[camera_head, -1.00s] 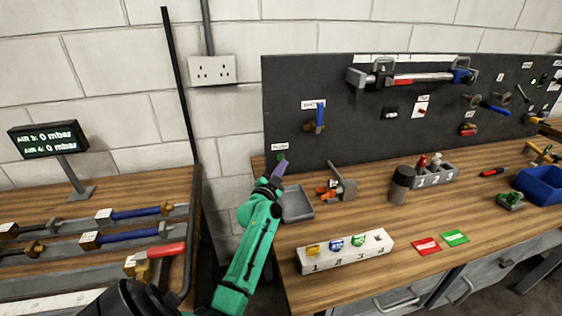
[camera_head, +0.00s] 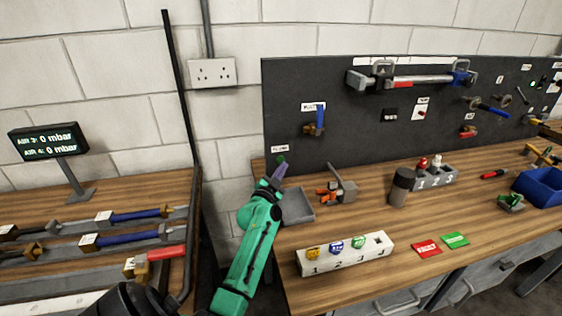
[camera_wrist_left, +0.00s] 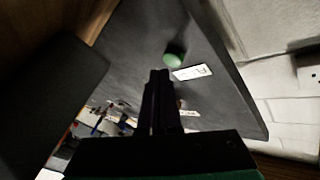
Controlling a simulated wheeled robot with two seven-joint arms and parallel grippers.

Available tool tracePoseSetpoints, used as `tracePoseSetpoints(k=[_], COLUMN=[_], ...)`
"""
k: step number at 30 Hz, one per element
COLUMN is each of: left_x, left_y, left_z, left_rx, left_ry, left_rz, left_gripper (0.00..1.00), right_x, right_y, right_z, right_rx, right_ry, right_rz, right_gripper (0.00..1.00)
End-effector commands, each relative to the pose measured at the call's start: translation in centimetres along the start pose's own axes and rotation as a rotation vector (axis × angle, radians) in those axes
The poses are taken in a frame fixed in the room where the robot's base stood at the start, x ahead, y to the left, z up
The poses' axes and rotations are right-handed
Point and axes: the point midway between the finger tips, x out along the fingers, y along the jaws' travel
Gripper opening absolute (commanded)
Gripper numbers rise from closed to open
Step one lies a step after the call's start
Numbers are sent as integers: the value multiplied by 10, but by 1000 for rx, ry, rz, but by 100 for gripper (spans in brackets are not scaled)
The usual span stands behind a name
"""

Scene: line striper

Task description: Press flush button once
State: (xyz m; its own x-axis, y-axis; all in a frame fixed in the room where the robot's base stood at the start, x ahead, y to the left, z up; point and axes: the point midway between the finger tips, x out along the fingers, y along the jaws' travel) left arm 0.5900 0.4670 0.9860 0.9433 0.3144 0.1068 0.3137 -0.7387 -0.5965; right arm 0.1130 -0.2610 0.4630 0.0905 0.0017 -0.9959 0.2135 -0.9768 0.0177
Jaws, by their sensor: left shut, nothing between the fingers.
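The green round flush button (camera_head: 281,159) sits low on the left end of the dark panel, under a small white label (camera_head: 280,148). My left gripper (camera_head: 280,170), with purple-grey fingers on a green arm, is just below and in front of it. The fingers are shut and empty. In the left wrist view the button (camera_wrist_left: 174,55) shows just beyond the closed fingertips (camera_wrist_left: 159,73), with the white label (camera_wrist_left: 193,72) beside it. I cannot tell whether the fingertips touch the button. My right gripper is not in view.
A grey tray (camera_head: 297,218) stands on the bench close to my left gripper. An orange-and-grey fitting (camera_head: 338,188) lies right of it. A blue-handled valve (camera_head: 319,119) is on the dark panel (camera_head: 290,80) up and right. A black pole (camera_head: 180,100) stands at left.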

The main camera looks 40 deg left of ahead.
Motion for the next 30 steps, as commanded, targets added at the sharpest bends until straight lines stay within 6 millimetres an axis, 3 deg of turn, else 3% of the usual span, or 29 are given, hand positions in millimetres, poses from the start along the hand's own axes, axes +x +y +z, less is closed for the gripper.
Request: tracePoseSetpoints(k=[30], left_x=[6], left_y=[-3], left_z=[4], left_rx=[1], left_ry=[0], left_rz=[0], left_gripper=[0], right_x=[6], right_y=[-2], right_z=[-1], right_rx=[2], right_ry=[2], right_rz=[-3], right_gripper=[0])
